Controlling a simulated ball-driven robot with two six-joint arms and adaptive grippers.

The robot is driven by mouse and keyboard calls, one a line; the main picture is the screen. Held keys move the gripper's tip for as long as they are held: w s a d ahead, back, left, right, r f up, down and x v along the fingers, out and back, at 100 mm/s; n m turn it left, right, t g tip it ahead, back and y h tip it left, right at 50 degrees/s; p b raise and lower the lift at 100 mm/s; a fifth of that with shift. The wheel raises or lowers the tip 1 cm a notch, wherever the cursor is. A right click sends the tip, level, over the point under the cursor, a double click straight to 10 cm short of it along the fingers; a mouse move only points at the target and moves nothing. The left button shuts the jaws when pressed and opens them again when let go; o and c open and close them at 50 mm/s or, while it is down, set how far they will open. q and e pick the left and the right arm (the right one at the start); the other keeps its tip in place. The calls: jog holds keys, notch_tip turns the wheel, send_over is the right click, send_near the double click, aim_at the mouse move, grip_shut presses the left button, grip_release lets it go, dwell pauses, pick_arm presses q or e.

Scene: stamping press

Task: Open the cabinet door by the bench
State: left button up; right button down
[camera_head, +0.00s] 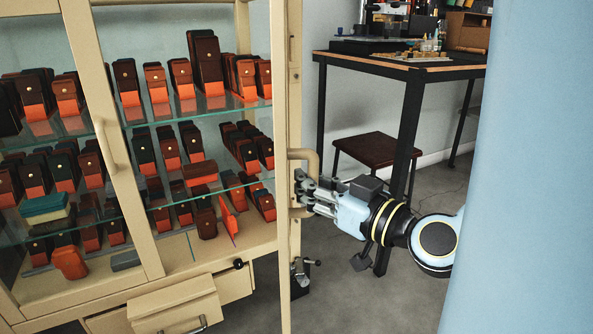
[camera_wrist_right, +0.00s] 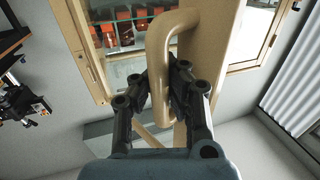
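The beige cabinet (camera_head: 185,258) has glass doors and shelves of brown and orange leather cases. Its right door (camera_head: 284,120) stands swung out, seen almost edge-on, leaving the right shelves uncovered. The door's curved beige handle (camera_head: 312,156) faces right; it fills the middle of the right wrist view (camera_wrist_right: 162,55). My right gripper (camera_head: 304,190) is at the lower part of this handle. In the wrist view its black fingers (camera_wrist_right: 163,88) close in on both sides of the bar and appear to touch it. My left gripper is not in view.
The left door (camera_head: 150,232) is closed, with its own handle (camera_head: 112,145). Drawers (camera_head: 172,303) protrude below. A dark workbench (camera_head: 400,64) and stool (camera_head: 380,149) stand behind my right arm. A light-blue surface (camera_head: 535,150) blocks the right side. Grey floor shows between.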

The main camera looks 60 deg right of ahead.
jog(key=s+d+p, duration=0.1)
jog(key=s, duration=0.1)
jog(key=s+d, duration=0.2)
jog(key=shift+f+p, duration=0.15)
jog(key=shift+p, duration=0.25)
jog(key=c, duration=1.6)
grip_release()
jog(key=shift+s+a, duration=0.1)
jog(key=shift+s, duration=0.05)
jog(key=shift+o, duration=1)
